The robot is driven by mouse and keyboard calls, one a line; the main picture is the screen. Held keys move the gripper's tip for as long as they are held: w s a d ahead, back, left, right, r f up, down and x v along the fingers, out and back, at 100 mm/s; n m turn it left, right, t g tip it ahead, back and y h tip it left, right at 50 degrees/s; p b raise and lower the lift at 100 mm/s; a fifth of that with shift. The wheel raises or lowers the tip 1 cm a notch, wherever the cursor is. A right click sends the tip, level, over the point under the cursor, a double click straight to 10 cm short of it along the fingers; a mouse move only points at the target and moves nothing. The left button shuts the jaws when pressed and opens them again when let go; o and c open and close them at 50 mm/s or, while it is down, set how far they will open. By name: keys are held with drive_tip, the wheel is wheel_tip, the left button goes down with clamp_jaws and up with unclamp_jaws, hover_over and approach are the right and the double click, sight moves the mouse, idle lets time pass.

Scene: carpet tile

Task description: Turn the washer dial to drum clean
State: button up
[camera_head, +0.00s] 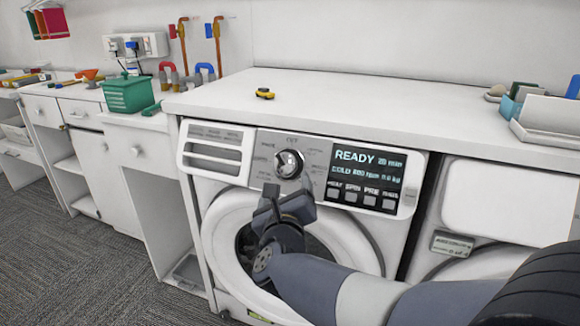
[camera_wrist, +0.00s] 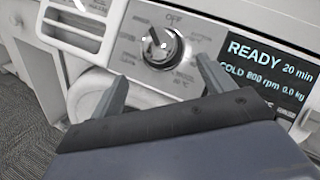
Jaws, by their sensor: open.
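The washer dial (camera_head: 289,163) is a round silver knob on the grey control panel of the white washer (camera_head: 215,222). In the wrist view the dial (camera_wrist: 160,47) sits beyond and between my fingertips, with OFF printed above it. The other labels around it are too small to read surely. My gripper (camera_head: 284,194) is open and empty, just below the dial in the head view and apart from it. In the wrist view its two fingers (camera_wrist: 160,80) stand wide apart. The display (camera_head: 368,170) reads READY, 20 min, COLD, 800 rpm, 0.0 kg.
A detergent drawer (camera_head: 214,150) is left of the dial. A row of buttons (camera_head: 361,197) lies under the display. The round door (camera_head: 215,240) is behind my arm. A yellow toy-like object (camera_head: 265,93) lies on the white worktop (camera_head: 350,98). A second machine stands at right.

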sight(286, 169)
drive_tip(key=w, duration=0.9)
drive_tip(key=shift+w+a, duration=0.1)
drive_tip(key=c, duration=1)
